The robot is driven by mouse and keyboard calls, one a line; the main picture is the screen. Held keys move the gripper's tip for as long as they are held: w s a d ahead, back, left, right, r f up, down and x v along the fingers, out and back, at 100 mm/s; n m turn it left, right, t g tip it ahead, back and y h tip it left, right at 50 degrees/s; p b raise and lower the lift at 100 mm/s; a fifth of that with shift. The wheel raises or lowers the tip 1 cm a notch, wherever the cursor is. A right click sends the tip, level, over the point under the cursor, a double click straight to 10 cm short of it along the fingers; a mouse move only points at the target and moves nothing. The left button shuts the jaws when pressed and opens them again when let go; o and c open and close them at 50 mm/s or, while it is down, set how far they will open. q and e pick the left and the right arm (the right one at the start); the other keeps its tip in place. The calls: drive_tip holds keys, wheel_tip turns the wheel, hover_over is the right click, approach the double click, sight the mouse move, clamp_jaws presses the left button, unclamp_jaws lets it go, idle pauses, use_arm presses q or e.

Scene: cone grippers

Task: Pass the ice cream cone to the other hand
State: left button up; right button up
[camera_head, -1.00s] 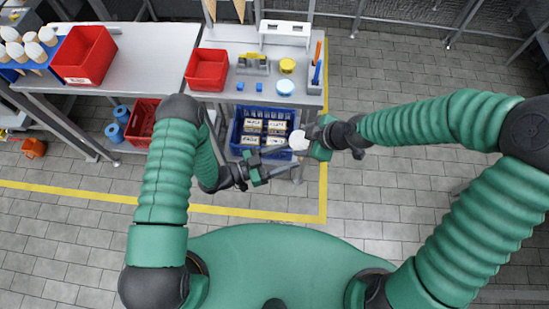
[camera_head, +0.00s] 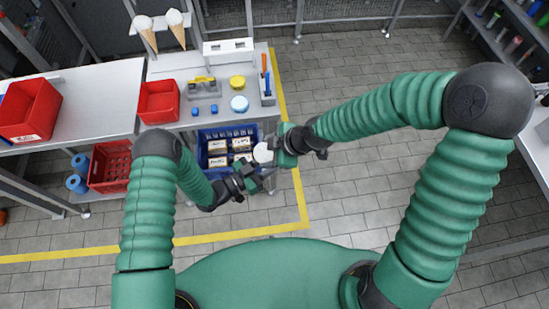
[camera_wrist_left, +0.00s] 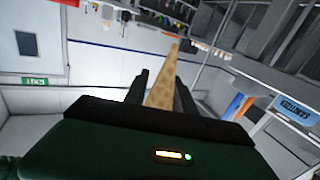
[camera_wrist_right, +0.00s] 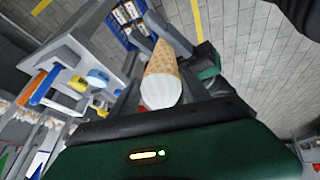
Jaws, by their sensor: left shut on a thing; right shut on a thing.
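An ice cream cone with a white top (camera_head: 262,153) is between my two grippers in the head view. My right gripper (camera_head: 273,153) is shut on it near the white end. My left gripper (camera_head: 258,178) is shut on the waffle part from the other side. In the right wrist view the cone (camera_wrist_right: 162,82) lies between the fingers, white end nearest, waffle tip pointing away toward my left gripper (camera_wrist_right: 206,62). In the left wrist view the waffle part (camera_wrist_left: 163,82) stands between the dark fingers; its white top is not seen there.
Two other cones (camera_head: 145,32) stand in a holder at the back. A blue crate (camera_head: 203,150) with boxes is below the grippers. The floor at right is clear.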

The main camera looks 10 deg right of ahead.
drive_tip(key=o, duration=1.1)
drive_tip(key=shift+c, duration=0.2)
drive_tip(key=v, duration=1.2)
drive_tip(key=s+d+f+m+g+h, duration=0.2)
drive_tip(key=s+d+f+m, duration=0.15)
drive_tip(key=f+m, duration=0.2)
drive_tip(key=s+d+m+h, duration=0.3)
drive_tip(key=d+m, duration=0.3)
drive_tip(key=m, duration=0.5)
drive_tip(key=shift+s+d+t, duration=0.15)
drive_tip(key=shift+d+t, duration=0.25)
